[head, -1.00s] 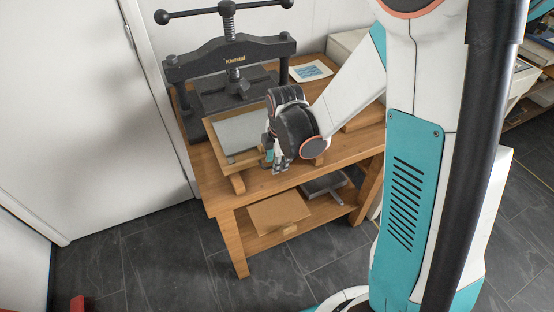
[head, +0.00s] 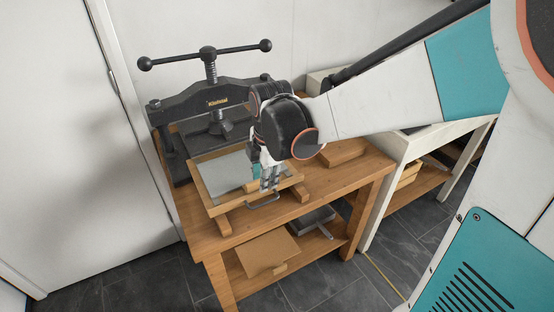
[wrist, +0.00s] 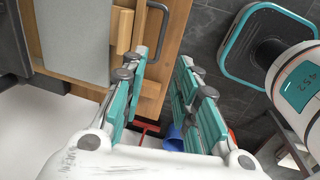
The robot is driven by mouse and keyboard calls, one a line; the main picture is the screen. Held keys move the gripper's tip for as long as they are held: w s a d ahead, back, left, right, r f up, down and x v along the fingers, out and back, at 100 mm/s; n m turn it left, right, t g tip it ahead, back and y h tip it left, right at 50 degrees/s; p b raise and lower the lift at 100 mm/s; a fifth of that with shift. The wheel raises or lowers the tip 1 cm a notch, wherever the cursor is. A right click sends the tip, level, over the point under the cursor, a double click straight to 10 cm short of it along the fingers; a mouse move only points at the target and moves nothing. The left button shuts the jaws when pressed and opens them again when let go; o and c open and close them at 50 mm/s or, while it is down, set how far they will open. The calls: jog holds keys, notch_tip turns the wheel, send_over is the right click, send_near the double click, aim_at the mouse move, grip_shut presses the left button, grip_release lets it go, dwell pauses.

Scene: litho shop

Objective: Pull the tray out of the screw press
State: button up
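The screw press (head: 205,112) is black, with a T-bar on top, and stands at the back of the wooden bench. The tray (head: 207,204) is a wooden frame around a grey sheet, lying on wooden runners in front of the press. Its dark bar handle (head: 264,203) sticks out at the front. My gripper (head: 268,186) points down at the tray's front edge, close by the handle. In the wrist view the gripper (wrist: 164,58) is open, with a gap between its fingers. The handle (wrist: 163,30) lies just beyond the fingertips, apparently not clasped. The tray's wooden edge (wrist: 124,28) also shows there.
The bench (head: 190,222) has a lower shelf with a brown board (head: 266,252) and a dark tray-like item (head: 312,222). A wooden block (head: 343,152) lies on the bench to the right. A white table (head: 405,150) stands further right. The floor in front is clear.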

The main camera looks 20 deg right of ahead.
jog(key=shift+s+r, duration=0.15)
jog(key=shift+s, duration=0.05)
jog(key=w+f+m, duration=0.1)
jog(key=f+m, duration=0.3)
jog(key=m, duration=0.8)
jog(key=f+m, duration=0.4)
jog(key=m, duration=0.8)
jog(key=w+f+m, duration=0.1)
jog(key=f+m, duration=0.3)
jog(key=m, duration=0.8)
jog(key=shift+w+a, duration=0.1)
jog(key=shift+w, duration=0.2)
